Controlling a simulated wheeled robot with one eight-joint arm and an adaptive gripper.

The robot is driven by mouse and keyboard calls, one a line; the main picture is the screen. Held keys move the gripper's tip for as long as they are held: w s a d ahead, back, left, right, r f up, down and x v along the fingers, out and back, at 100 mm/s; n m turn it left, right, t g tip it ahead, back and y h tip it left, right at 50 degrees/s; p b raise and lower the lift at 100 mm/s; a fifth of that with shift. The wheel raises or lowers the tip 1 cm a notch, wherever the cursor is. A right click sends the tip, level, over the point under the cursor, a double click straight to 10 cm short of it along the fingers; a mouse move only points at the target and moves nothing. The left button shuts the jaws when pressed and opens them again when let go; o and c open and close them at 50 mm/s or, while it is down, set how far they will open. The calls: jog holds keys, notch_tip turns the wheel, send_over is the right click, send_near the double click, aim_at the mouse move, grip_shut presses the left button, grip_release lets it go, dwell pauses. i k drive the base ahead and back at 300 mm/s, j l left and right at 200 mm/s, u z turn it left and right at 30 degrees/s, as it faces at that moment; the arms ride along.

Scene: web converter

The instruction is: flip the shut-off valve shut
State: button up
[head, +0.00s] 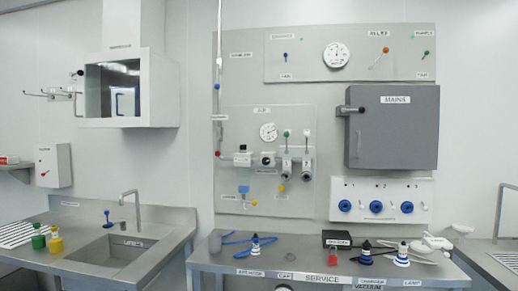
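A grey wall panel (230,140) carries pipework, a round gauge (267,132) and several small valves and levers. Among them are a white valve body (242,159) with a red knob (217,154) at its left, a green-topped lever (286,134), a white-topped lever (307,134), a blue handle (243,189) and a yellow handle (281,188). The labels there are too small to read, so I cannot tell which one is the shut-off valve or how its handle is set. My gripper is not in the head view.
A service bench (215,264) below the panel holds blue-ringed plugs (366,252), a black box (337,238) and a red padlock-like item (333,256). A grey MAINS cabinet (392,130) juts from the wall at right. A sink (110,248) with bottles (56,241) is at left.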

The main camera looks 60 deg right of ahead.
aim_at(217, 154)
jog(key=z, duration=1.7)
